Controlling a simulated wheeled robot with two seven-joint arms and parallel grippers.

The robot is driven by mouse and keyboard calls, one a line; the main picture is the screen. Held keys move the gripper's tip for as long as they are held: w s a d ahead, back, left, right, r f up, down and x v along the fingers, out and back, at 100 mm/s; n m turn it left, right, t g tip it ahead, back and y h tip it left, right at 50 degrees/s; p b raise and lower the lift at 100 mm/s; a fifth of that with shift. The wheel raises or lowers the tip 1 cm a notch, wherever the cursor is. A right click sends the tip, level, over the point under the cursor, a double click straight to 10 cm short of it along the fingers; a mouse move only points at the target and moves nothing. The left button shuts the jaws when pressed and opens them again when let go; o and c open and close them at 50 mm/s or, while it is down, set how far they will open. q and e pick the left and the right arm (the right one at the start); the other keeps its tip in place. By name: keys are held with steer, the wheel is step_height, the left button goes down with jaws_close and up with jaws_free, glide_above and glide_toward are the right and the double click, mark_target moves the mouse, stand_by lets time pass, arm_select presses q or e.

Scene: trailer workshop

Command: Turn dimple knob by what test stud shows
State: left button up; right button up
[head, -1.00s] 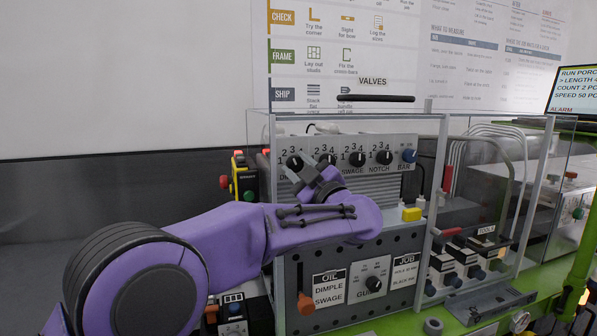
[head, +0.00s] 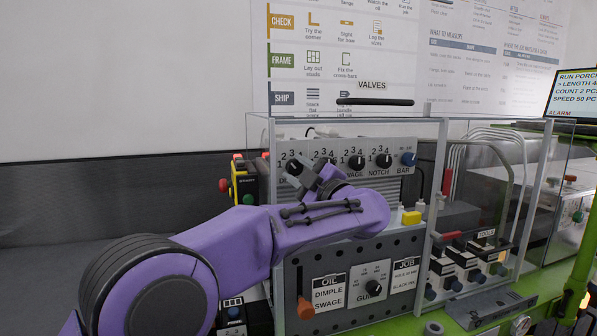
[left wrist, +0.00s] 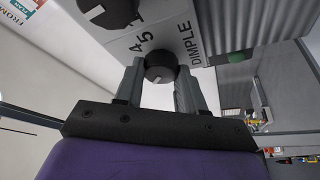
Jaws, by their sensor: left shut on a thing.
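The black dimple knob (head: 294,167) is at the left end of a row of knobs on the grey valve panel (head: 400,143). In the left wrist view the knob (left wrist: 160,66) has a pale pointer mark and sits between my fingers, next to the word DIMPLE and the numbers 4 and 5. My left gripper (head: 306,176) is shut on the knob; its wrist partly hides the lower panel in the head view. I cannot make out the test stud. My right gripper is not in view.
Clear guard panels (head: 350,117) with a dark handle stand around the valve panel. Below are an OIL card (head: 329,292), a JOB card and another knob (head: 374,288). A yellow button box (head: 244,180) stands left, a tool rack (head: 465,265) right.

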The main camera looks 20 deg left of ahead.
arm_select(q)
steer(key=o, duration=1.1)
steer(key=shift+w+f, duration=0.1)
steer(key=shift+w, duration=0.05)
steer(key=shift+c, duration=0.2)
steer(key=shift+d, duration=0.1)
steer(key=b+v, duration=0.4)
steer(key=v, duration=0.6)
steer(key=shift+s, duration=0.2)
steer(key=shift+d, duration=0.1)
